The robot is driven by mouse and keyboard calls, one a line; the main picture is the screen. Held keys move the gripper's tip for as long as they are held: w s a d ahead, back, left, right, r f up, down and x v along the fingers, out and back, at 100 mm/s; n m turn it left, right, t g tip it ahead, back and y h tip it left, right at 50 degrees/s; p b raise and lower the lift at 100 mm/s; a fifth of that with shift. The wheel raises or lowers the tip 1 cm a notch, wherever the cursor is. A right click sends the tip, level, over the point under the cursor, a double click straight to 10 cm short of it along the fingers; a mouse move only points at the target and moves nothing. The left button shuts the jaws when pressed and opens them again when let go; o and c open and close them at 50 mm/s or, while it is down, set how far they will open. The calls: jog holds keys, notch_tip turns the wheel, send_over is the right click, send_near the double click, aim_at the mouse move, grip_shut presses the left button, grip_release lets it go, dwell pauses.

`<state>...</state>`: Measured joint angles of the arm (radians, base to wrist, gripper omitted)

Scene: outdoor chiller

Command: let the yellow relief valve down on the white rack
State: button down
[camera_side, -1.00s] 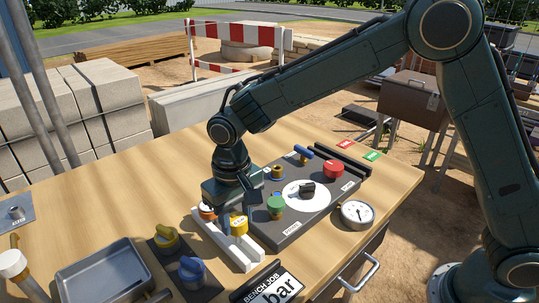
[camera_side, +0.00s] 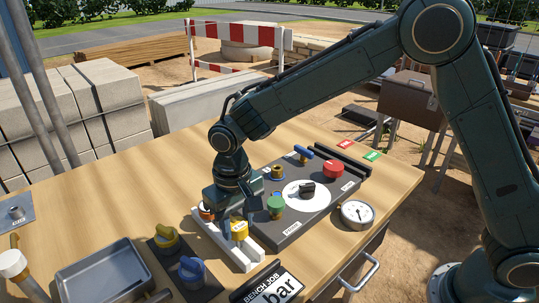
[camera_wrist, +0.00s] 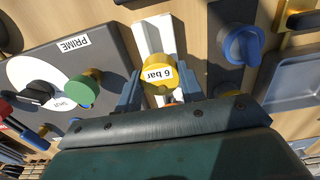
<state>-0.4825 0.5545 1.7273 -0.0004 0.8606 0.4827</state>
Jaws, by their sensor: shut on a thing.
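The yellow relief valve (camera_side: 239,230), labelled 6 bar, is between the fingers of my gripper (camera_side: 232,223) at the white rack (camera_side: 242,258). In the wrist view the yellow valve (camera_wrist: 158,76) shows its round top, with a finger of my gripper (camera_wrist: 158,88) on each side. The white rack (camera_wrist: 152,30) runs beneath it. I cannot tell whether the valve's lower end touches the rack, since the fingers and cap hide it. An orange-topped part (camera_side: 206,212) stands at the rack's far end, partly hidden by my gripper.
A grey panel with a green knob (camera_side: 275,205), a red knob (camera_side: 333,169) and a black lever lies right of the rack. A blue-handled valve (camera_side: 191,270) and another yellow valve (camera_side: 166,237) stand to the left, beside a metal tray (camera_side: 103,270).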

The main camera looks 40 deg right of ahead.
aim_at(237, 224)
jog(key=shift+f, duration=0.85)
jog(key=shift+c, duration=1.5)
grip_release()
jog(key=shift+r, duration=3.5)
jog(key=shift+r, duration=0.1)
notch_tip(237, 224, up, 14)
jog(key=shift+f, duration=0.2)
